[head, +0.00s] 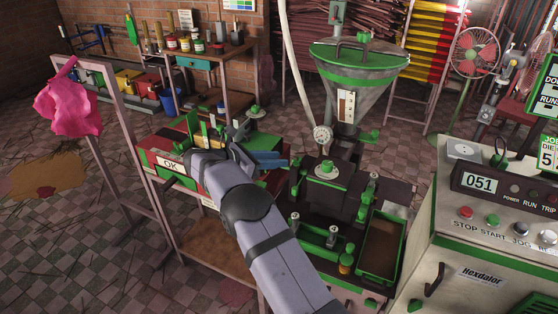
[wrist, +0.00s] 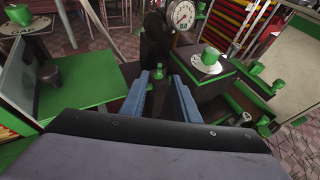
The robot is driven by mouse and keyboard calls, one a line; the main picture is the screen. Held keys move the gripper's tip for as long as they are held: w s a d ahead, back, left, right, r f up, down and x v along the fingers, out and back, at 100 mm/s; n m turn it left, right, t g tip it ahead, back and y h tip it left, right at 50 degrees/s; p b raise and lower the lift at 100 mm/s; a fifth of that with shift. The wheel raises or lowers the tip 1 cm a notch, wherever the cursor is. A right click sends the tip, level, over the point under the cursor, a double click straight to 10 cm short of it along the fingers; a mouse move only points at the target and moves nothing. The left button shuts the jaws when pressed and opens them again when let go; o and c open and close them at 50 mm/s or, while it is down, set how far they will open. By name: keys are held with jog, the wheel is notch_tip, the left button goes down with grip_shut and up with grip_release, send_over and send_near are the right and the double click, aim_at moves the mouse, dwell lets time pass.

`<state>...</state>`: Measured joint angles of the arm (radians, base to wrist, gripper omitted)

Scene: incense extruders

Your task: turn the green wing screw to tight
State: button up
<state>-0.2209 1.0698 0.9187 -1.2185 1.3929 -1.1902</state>
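My gripper (head: 272,161) reaches over the extruder bench in the head view, with its blue fingers pointing right toward the dark machine body. In the wrist view my gripper (wrist: 160,84) has its two blue fingers apart, with an empty gap between them. A small green-topped fitting (wrist: 159,72) stands just beyond that gap and appears apart from the fingers. It may be the green wing screw, but it is too small to tell its wings or how tight it is. I cannot pick it out for certain in the head view.
A dark extruder block with a round green-knobbed cap (head: 327,169) stands right of my gripper, below a hopper (head: 358,75) and gauge (head: 322,134). A green tray (head: 381,246) and control cabinet (head: 470,245) are at right. A red-and-green box (head: 170,166) is at left.

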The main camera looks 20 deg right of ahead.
jog(key=o, duration=0.5)
jog(key=m+t+y+p, duration=0.1)
jog(key=m+y+p, duration=1.2)
jog(key=m, duration=0.5)
send_near(297, 158)
jog(key=shift+d+f+y+b, duration=0.4)
jog(key=shift+y+b, duration=0.2)
jog(key=shift+f, duration=0.1)
jog(key=shift+p+x, duration=1.5)
jog(key=shift+x, duration=2.1)
jog(key=shift+w, duration=0.1)
